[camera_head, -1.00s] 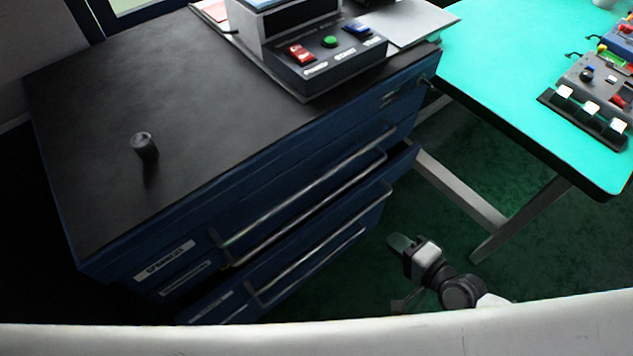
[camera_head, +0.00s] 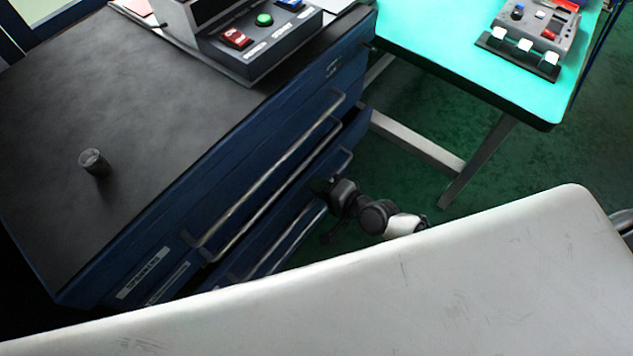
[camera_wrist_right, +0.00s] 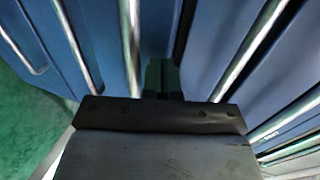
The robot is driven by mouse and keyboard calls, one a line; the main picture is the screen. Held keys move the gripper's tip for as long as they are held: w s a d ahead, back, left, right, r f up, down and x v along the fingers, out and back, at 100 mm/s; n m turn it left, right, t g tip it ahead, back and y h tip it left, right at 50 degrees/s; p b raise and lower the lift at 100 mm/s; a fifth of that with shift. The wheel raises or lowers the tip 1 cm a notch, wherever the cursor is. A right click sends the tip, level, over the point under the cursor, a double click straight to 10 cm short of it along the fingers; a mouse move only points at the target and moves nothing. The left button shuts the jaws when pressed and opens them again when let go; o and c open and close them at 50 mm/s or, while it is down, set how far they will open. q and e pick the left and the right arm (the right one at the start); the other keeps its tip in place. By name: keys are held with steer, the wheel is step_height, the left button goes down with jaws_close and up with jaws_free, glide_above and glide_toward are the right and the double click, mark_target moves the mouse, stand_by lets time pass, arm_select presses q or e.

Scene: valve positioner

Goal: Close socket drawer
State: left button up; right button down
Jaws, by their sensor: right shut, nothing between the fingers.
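The blue cabinet (camera_head: 150,235) has several drawers with long metal handles (camera_head: 265,185). One label appears to read "SPANNERS" (camera_head: 143,272); I cannot read a socket label. A lower drawer (camera_head: 357,128) stands out from the cabinet front, and its lower left end is hidden behind a white surface. My right gripper (camera_head: 324,189) is close in front of this drawer, shut and empty. In the right wrist view, the gripper (camera_wrist_right: 162,78) points at the blue fronts between metal bars (camera_wrist_right: 132,50). I cannot tell whether it touches the drawer. My left gripper is not in view.
A dark cylinder (camera_head: 93,162) and a control box with buttons (camera_head: 262,45) stand on the cabinet's black top. A turquoise table (camera_head: 430,50) with a small device (camera_head: 535,30) is at the right.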

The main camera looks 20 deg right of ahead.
mark_target(301, 176)
steer(key=shift+w+a, duration=0.3)
steer(key=shift+w, duration=0.05)
steer(key=shift+w, duration=0.1)
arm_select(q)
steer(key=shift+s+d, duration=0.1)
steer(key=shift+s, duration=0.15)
arm_select(e)
steer(key=w+a, duration=0.1)
steer(key=w, duration=0.1)
steer(key=w+a, duration=0.1)
steer(key=shift+w+a+r, duration=0.2)
steer(key=shift+w+a, duration=0.15)
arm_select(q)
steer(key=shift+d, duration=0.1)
arm_select(e)
steer(key=shift+s, duration=0.15)
